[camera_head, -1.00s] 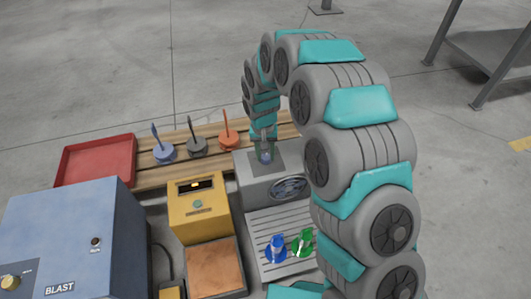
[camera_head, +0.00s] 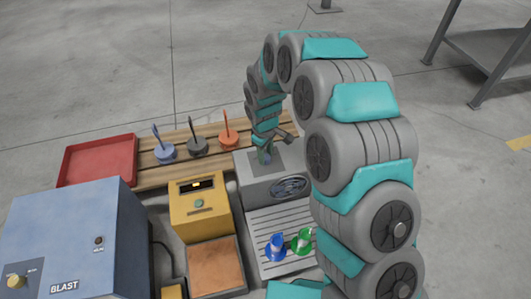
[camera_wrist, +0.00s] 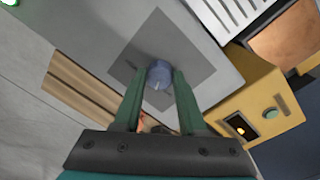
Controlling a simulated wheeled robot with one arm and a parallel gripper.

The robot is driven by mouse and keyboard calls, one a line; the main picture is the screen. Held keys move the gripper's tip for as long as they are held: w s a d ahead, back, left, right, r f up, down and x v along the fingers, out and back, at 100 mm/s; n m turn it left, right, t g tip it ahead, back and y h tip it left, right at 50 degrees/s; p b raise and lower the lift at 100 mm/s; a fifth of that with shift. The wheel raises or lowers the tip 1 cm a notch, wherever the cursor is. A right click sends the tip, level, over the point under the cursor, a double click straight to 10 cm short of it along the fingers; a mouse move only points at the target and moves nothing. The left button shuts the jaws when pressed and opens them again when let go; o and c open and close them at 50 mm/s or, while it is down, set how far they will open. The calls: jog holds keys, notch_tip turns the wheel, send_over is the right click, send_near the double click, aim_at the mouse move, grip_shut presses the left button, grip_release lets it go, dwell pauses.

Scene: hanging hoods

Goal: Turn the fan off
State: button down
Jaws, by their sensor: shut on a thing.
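The fan is a grey box (camera_head: 253,187) with a round dark grille (camera_head: 290,187) on its front. On its top is a dark grey square plate with a small blue-grey round knob (camera_wrist: 159,74), which bears a pale pointer line. My gripper (camera_wrist: 159,80) reaches down from above, with its two green fingers on either side of the knob, shut on it. In the head view my gripper (camera_head: 265,156) is over the plate, and the knob is largely hidden by the fingers.
A slatted grey tray (camera_head: 300,215) with blue and green pieces stands in front of the fan. A yellow box (camera_head: 197,222) with a lit window is at its left. Behind are wooden slats (camera_head: 187,176) with three handled pieces. A blue BLAST cabinet (camera_head: 70,235) and red tray (camera_head: 97,160) are further left.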

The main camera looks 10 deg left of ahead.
aim_at(266, 158)
jog(key=n, duration=0.3)
jog(key=shift+n+p, duration=0.3)
jog(key=shift+p, duration=0.1)
jog(key=shift+n+p, duration=0.35)
jog(key=shift+n, duration=1.15)
jog(key=shift+c, duration=2.3)
grip_release()
jog(key=r, duration=0.7)
jog(key=shift+s+r, duration=0.2)
jog(key=shift+r, duration=0.2)
